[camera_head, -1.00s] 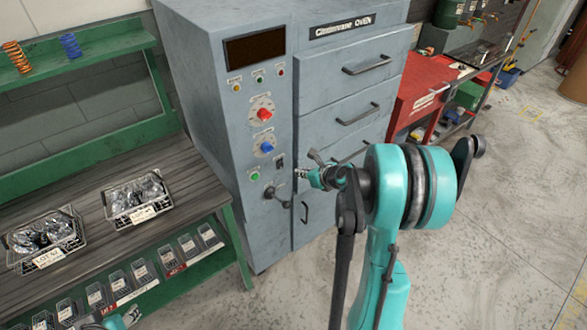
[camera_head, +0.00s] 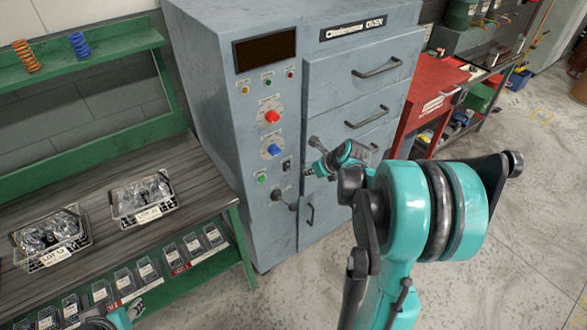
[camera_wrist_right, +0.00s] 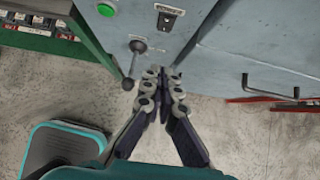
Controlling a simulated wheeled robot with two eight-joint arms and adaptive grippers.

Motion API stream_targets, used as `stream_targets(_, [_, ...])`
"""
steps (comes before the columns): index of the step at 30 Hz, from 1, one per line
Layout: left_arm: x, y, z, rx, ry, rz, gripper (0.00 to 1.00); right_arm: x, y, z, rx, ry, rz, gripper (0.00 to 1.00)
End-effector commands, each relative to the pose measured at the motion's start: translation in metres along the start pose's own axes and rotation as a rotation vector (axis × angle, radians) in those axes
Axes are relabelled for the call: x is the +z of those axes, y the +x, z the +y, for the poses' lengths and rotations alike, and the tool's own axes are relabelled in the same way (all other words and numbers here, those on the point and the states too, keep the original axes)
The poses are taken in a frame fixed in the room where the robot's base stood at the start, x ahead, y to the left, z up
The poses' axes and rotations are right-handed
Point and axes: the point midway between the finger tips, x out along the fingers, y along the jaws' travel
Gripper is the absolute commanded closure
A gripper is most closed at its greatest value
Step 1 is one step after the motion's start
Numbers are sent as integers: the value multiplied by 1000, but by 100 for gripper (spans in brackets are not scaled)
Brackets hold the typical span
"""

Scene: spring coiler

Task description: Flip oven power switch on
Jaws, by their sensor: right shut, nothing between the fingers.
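The grey oven (camera_head: 225,100) stands in the middle of the head view, with a control panel on its left front. The oven power switch (camera_head: 287,165) is a small black rocker low on the panel, right of the green button (camera_head: 262,179). In the right wrist view the switch (camera_wrist_right: 166,20) is at the top, under a small label. I cannot tell its position. My right gripper (camera_head: 309,172) is shut and empty, just right of the switch in the head view. In the wrist view its fingertips (camera_wrist_right: 161,74) are below the switch, apart from it.
A lever with a dark knob (camera_head: 292,206) sticks out below the switch, close to my right fingers. Oven drawer handles (camera_head: 368,117) protrude to the right. A green bench (camera_head: 242,240) with wire baskets (camera_head: 144,197) stands left. The floor at right is clear.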

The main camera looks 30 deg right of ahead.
Motion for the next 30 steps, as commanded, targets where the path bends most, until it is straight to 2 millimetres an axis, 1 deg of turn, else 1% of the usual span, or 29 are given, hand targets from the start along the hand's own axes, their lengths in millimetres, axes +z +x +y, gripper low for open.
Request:
stream_targets(5, [0,0,0,0,0,0,60,0,-4,0,-7,2,35,100])
stream_targets(11, [0,0,0,0,0,0,60,0,-4,0,-7,2,33,100])
stream_targets(14, [1,2,0,0,0,0,60,-1,0,0,-6,2,33,100])
stream_targets(17, [4,5,0,0,0,0,60,-2,11,0,-6,1,33,100])
stream_targets(20, [8,11,0,0,0,0,60,-3,29,0,-4,1,33,100])
stream_targets(27, [20,28,0,0,0,0,60,-5,82,0,-6,0,32,100])
stream_targets(30, [24,34,0,0,0,0,60,-6,102,0,-6,1,32,100])
